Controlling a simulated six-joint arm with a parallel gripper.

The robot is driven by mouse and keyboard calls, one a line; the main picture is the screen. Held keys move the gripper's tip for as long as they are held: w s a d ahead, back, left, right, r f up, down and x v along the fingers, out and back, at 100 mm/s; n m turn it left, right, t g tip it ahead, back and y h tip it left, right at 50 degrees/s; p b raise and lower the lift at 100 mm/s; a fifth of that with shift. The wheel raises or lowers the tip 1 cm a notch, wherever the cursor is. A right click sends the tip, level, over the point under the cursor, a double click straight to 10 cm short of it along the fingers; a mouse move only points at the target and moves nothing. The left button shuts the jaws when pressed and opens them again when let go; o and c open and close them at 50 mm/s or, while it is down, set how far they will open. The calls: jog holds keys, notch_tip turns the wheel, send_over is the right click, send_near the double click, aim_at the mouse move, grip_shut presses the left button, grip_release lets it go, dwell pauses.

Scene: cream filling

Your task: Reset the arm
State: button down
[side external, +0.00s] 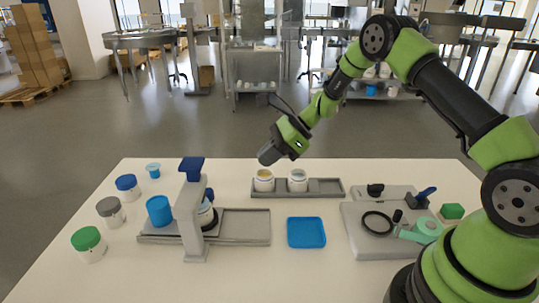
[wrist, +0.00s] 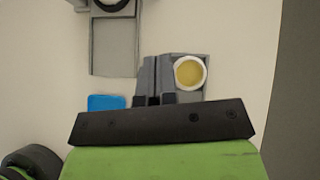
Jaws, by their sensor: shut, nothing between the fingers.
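My gripper (side external: 268,154) is raised above the back of the white table, over the left end of a long grey tray (side external: 322,188). Its fingers also show in the wrist view (wrist: 153,78), closed together with nothing held. Two open white jars stand in the tray, a left jar (side external: 264,184) and a right jar (side external: 298,184). In the wrist view one open jar with yellow filling (wrist: 190,72) shows just right of the fingers. The gripper appears apart from the jars. The other jar is hidden in the wrist view.
Blue (side external: 127,189), grey (side external: 111,213) and green-lidded jars (side external: 89,246) are further left. A blue square tray (side external: 306,246) lies centre-front; a grey fixture board (side external: 375,248) sits right.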

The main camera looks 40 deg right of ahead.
jog(key=s+a+r+n+h, duration=0.1)
jog(key=s+a+r+n, duration=0.3)
jog(key=r, duration=0.5)
jog(key=s+a+r+n+h, duration=0.1)
jog(key=s+r+n, duration=0.5)
jog(key=r, duration=0.2)
jog(key=s+r+n+t+h, duration=0.1)
jog(key=s+r+n+h, duration=0.1)
jog(key=s+n, duration=0.3)
jog(key=s+r+n+t+h, duration=0.1)
jog(key=s+n, duration=0.4)
jog(key=s, duration=0.7)
jog(key=shift+s+a+r+n+h, duration=0.2)
jog(key=shift+r+n+h, duration=0.2)
jog(key=shift+r, duration=0.25)
